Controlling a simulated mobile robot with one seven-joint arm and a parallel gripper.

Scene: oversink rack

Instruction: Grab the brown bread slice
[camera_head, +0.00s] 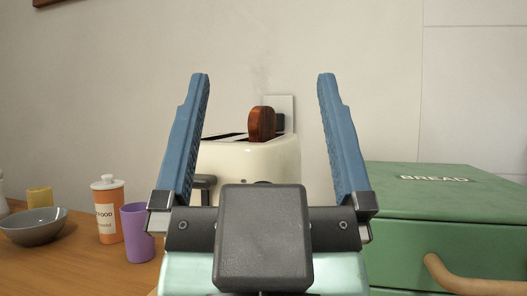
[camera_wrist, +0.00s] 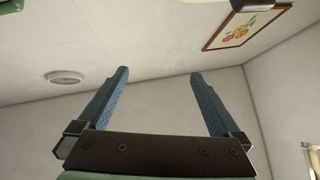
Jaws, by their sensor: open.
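A brown bread slice (camera_head: 262,123) stands upright in a slot of a cream toaster (camera_head: 264,158) in the head view, its upper part showing above the slot. My gripper (camera_head: 263,82) is open with nothing between its two blue fingers. In the head view the slice and much of the toaster appear between the fingers, with the gripper nearer the camera. The lower toaster is hidden behind my gripper. In the wrist view my gripper (camera_wrist: 158,74) points at the walls and ceiling, and neither slice nor toaster shows.
A green bread box (camera_head: 440,190) stands right of the toaster. On the wooden counter (camera_head: 75,262) at left are a purple cup (camera_head: 138,232), an orange canister (camera_head: 108,212), a grey bowl (camera_head: 33,227) and a yellow item (camera_head: 40,198). A wall is behind the toaster.

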